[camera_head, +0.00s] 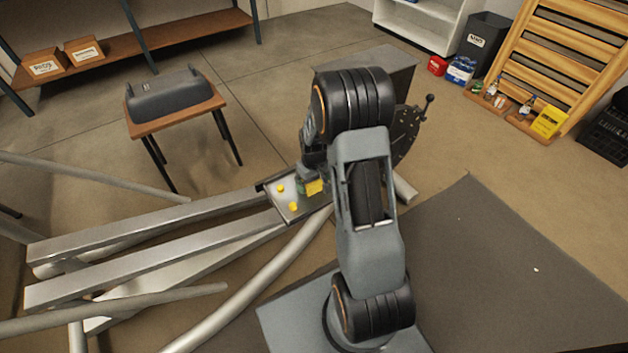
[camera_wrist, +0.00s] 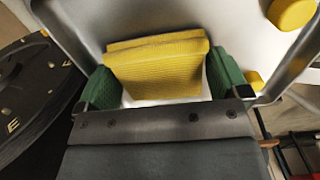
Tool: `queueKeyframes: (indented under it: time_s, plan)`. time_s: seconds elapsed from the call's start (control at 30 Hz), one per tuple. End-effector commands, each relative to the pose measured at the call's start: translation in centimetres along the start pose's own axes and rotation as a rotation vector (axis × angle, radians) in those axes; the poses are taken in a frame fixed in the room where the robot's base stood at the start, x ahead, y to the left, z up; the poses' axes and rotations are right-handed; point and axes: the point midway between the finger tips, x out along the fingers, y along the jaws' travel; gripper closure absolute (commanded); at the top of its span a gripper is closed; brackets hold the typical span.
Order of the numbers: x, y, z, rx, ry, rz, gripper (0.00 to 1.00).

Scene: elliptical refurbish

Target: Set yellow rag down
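The yellow rag (camera_wrist: 157,68) is a folded, textured block between the two green finger pads of my gripper (camera_wrist: 163,80) in the wrist view. The pads are wide apart and appear to press on its left and right sides. In the head view, the rag (camera_head: 315,187) shows as a yellow patch beside my gripper (camera_head: 307,184), partly hidden by my arm. It is over or on a pale metal tray (camera_head: 286,204); I cannot tell whether it touches the tray. The tray's wall also shows in the wrist view (camera_wrist: 70,25).
Two yellow round pieces (camera_head: 280,188) (camera_head: 293,206) are in the tray. Metal beams and tubes (camera_head: 150,250) extend left. A dark round plate with a handle (camera_head: 408,130) stands right of the tray. A small table (camera_head: 200,110) holds a grey cover.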

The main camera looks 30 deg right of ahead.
Motion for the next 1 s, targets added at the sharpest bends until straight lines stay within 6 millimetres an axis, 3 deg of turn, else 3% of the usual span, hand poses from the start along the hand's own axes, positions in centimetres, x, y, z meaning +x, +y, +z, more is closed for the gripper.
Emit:
queueKeyframes:
  time_s: [0.37, 0.8, 1.0]
  plan:
    - [-0.7, 0.0, 0.0, 0.000, 0.001, 0.000, 0.00]
    - [-8.6, 0.0, -0.1, 0.000, 0.003, 0.001, 0.00]
    - [-11.2, 0.0, 0.0, 0.000, 0.001, 0.000, 0.00]
